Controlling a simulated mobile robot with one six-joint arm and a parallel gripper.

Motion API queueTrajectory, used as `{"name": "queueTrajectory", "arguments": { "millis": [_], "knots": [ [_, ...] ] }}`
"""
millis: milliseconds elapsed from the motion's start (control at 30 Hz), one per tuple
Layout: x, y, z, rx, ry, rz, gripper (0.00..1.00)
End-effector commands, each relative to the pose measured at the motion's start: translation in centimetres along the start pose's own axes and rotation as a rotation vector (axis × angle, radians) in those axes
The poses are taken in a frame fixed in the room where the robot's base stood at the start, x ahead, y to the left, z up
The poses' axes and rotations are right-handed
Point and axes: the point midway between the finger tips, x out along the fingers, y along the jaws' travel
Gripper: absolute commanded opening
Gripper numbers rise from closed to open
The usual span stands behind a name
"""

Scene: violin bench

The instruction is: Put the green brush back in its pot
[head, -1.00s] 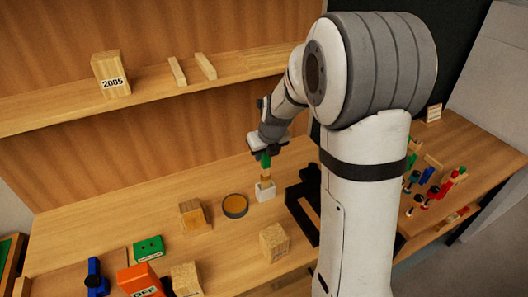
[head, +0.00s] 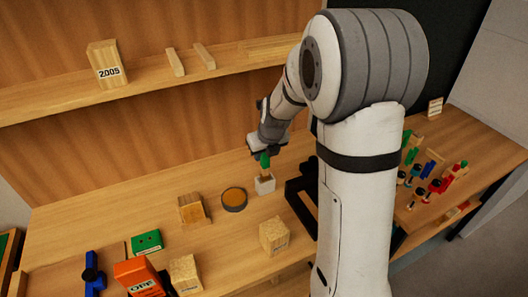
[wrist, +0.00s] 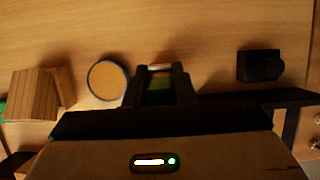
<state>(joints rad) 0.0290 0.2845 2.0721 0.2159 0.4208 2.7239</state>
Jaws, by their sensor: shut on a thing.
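The green brush (head: 265,160) hangs upright in my gripper (head: 266,150), its pale wooden lower part pointing down. In the wrist view the green handle (wrist: 160,92) shows between the two dark fingers (wrist: 160,85). The small white pot (head: 265,186) stands on the bench directly below the gripper. The brush's lower end meets the pot's mouth in the head view and seems to be at or inside the rim; how deep I cannot tell. In the wrist view the pot is mostly hidden by the fingers and brush.
A round tin with an amber top (head: 234,199) stands close left of the pot. Wooden blocks (head: 274,236) (head: 192,209) stand nearby. A dark stand (head: 302,200) is close to the right. A shelf (head: 140,88) runs along the back wall.

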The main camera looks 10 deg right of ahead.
Motion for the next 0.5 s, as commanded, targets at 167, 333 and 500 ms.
{"name": "queueTrajectory", "arguments": {
  "millis": [167,333,500],
  "knots": [
    [0.6,0.0,-0.2,0.0,0.0,0.0,0.0],
    [1.1,0.0,-0.4,0.001,-0.001,0.0,0.0],
    [1.5,0.0,-0.6,0.001,-0.001,0.0,0.0]
  ]
}}
